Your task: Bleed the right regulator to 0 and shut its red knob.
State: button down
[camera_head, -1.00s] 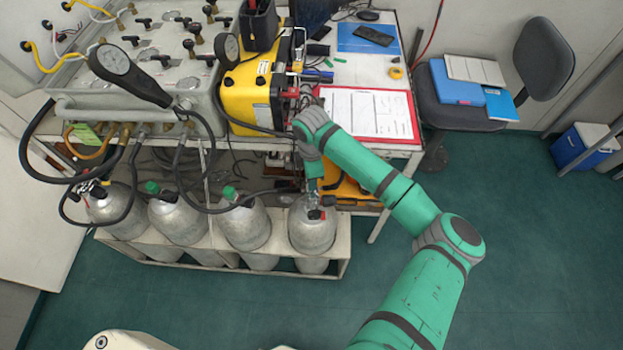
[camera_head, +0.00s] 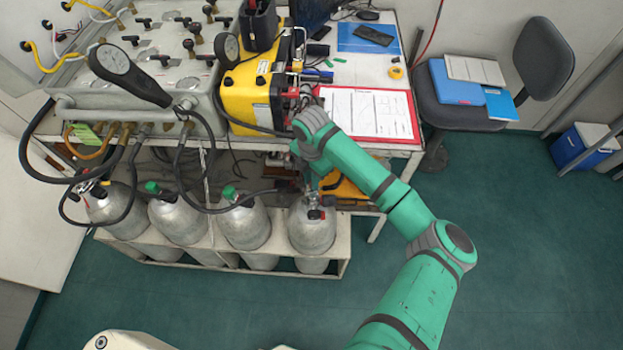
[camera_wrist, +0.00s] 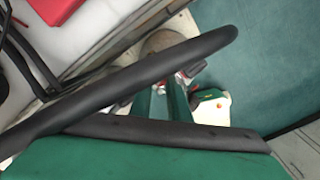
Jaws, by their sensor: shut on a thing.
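The right cylinder (camera_head: 311,232) is the rightmost grey bottle in the rack, with its regulator (camera_head: 315,213) on top. Small red parts show at the regulator, but it is too small to tell the knob from the body. My gripper (camera_head: 314,199) reaches down from above onto this regulator and is shut on a part of it; which part I cannot tell. In the wrist view, the green fingers of my gripper (camera_wrist: 165,101) point at the fitting, where a bit of red shows. No gauge reading is legible.
Several other cylinders (camera_head: 245,228) stand left in the white rack. The panel (camera_head: 140,90) with gauges and hoses is above them. A yellow case (camera_head: 247,95) and red clipboard (camera_head: 413,125) lie on the bench over my wrist.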

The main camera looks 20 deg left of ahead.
dwell(0.4)
jog(key=c, duration=1.7)
grip_release()
jog(key=shift+o, duration=0.2)
jog(key=shift+r, duration=0.1)
notch_tip(320, 180, up, 11)
jog(key=shift+f, duration=0.2)
